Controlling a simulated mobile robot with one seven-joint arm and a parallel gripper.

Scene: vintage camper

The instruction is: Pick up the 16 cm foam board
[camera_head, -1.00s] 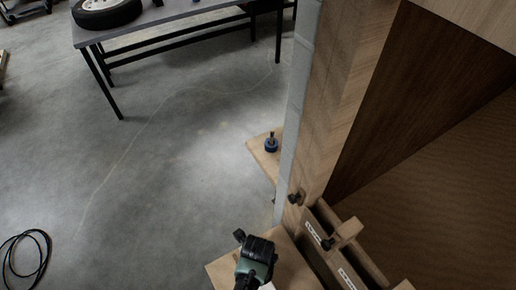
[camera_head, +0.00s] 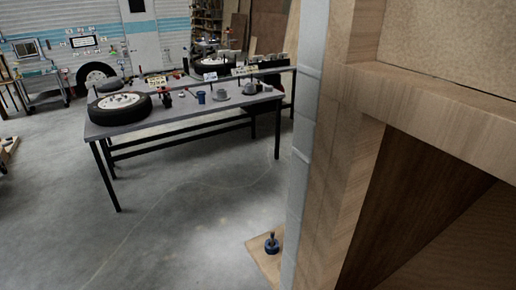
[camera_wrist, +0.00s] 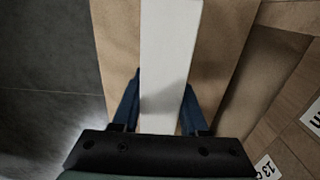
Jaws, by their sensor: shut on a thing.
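A long, narrow white foam board (camera_wrist: 170,40) runs from the top edge of the wrist view down between the two blue fingers of my gripper (camera_wrist: 160,88). The fingers are shut on its sides. No size mark shows on it, so I cannot tell its length. A tan wooden surface (camera_wrist: 225,50) lies behind the board; whether the board touches it is unclear. My gripper and the board are out of the head view.
Wooden slots with white labels (camera_wrist: 268,168) lie at the right of the wrist view. In the head view, a wooden cabinet (camera_head: 345,130) fills the right. A grey table (camera_head: 180,118) bearing a tire (camera_head: 120,107) stands beyond open floor.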

